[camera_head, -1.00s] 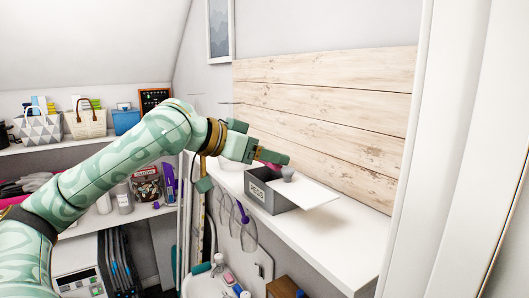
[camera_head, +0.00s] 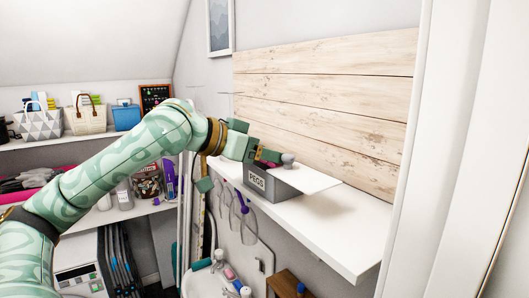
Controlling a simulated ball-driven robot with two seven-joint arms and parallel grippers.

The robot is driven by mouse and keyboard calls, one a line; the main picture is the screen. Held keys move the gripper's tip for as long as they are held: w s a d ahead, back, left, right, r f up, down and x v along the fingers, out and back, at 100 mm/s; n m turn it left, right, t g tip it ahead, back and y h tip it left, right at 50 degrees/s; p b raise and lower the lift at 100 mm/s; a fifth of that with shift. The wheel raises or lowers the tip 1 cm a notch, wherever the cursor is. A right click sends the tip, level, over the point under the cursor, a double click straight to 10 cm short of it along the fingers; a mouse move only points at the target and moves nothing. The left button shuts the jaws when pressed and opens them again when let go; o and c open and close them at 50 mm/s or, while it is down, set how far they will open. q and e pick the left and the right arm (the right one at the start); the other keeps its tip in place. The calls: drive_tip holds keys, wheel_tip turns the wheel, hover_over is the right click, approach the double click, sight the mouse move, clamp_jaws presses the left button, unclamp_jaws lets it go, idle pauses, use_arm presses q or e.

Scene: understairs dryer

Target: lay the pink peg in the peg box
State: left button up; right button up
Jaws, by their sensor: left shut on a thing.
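The peg box (camera_head: 257,182) is grey, with PEGS on its front, and stands on the white shelf. Its flat white lid (camera_head: 312,180) lies over its top, offset so that it sticks out to the right. A grey round knob (camera_head: 288,159) rises from the lid. My left gripper (camera_head: 272,155) is above the box, shut, its fingertips at the knob. Whether the lid touches the box is hard to tell. A small patch of pink or red shows by the fingers; I cannot tell if it is the pink peg. My right gripper is not in view.
The white shelf (camera_head: 335,232) is clear to the right of the box, with a wood-plank wall (camera_head: 325,110) behind. Below are a sink (camera_head: 205,284) with small items and a wooden block (camera_head: 285,284). Bags stand on shelves at the left.

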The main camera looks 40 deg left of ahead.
use_arm(q)
drive_tip(key=shift+d+f, duration=0.2)
drive_tip(key=shift+f, duration=0.35)
drive_tip(key=o, duration=1)
drive_tip(key=shift+s, duration=0.1)
drive_tip(key=shift+b, duration=0.35)
drive_tip(key=shift+b+v, duration=1.1)
drive_tip(key=shift+v, duration=0.1)
drive_tip(key=r+b+v, duration=0.1)
drive_tip(key=b+v, duration=0.3)
drive_tip(key=v, duration=1)
drive_tip(key=shift+a, duration=0.15)
